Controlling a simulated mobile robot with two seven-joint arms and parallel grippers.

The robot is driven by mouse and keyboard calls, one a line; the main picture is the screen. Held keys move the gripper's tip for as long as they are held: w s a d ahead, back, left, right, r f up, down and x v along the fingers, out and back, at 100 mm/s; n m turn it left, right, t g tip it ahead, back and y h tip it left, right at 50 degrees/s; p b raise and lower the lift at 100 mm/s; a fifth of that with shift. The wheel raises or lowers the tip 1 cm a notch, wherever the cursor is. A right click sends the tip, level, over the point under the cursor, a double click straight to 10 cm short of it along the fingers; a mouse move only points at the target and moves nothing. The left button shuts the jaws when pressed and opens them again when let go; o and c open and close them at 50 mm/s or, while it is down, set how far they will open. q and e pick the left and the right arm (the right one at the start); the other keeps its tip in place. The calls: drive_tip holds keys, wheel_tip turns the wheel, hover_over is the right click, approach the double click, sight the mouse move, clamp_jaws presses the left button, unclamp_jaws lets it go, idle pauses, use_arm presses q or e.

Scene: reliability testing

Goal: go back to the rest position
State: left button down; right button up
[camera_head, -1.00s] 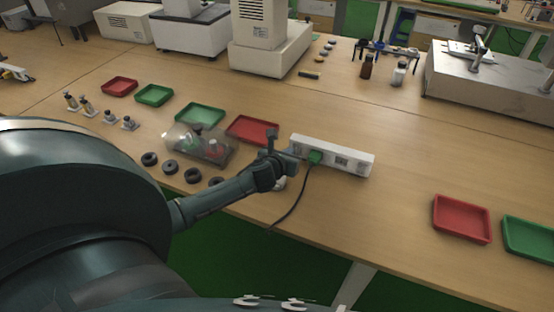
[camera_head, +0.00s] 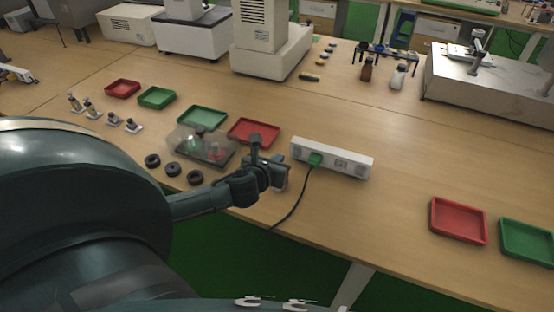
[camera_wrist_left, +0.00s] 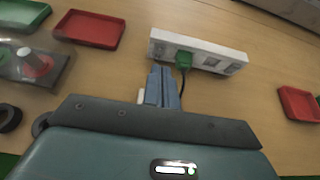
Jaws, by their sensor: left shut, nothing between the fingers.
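My left gripper (camera_head: 270,172) is over the front part of the wooden table, left of the white power strip (camera_head: 332,158). It is shut and empty, and apart from the strip. In the left wrist view the blue-grey fingers (camera_wrist_left: 162,88) lie together, with the power strip (camera_wrist_left: 198,52) beyond them. A green plug (camera_head: 315,159) sits in the left part of the strip, and its black cable hangs over the table's front edge. The right gripper is not in view.
A clear case (camera_head: 205,147) and black rings (camera_head: 172,169) lie left of my gripper. A red tray (camera_head: 253,131) is just behind it. Red (camera_head: 458,220) and green (camera_head: 527,240) trays stand at the right.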

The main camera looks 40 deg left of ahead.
use_arm(q)
drive_tip(key=shift+f, duration=0.1)
drive_tip(key=s+d+f+n+g+h, duration=0.1)
drive_tip(key=s+d+f+n+h, duration=0.2)
drive_tip(key=s+d+n, duration=0.7)
drive_tip(key=s+d+f+n+g+h, duration=0.1)
drive_tip(key=s+d+f+n+h, duration=0.2)
drive_tip(key=n, duration=1.7)
drive_tip(key=s+d+f, duration=0.4)
drive_tip(key=s+d, duration=0.2)
drive_tip(key=shift+s+d+n, duration=0.35)
drive_tip(key=shift+d+n, duration=0.05)
drive_tip(key=shift+f, duration=0.1)
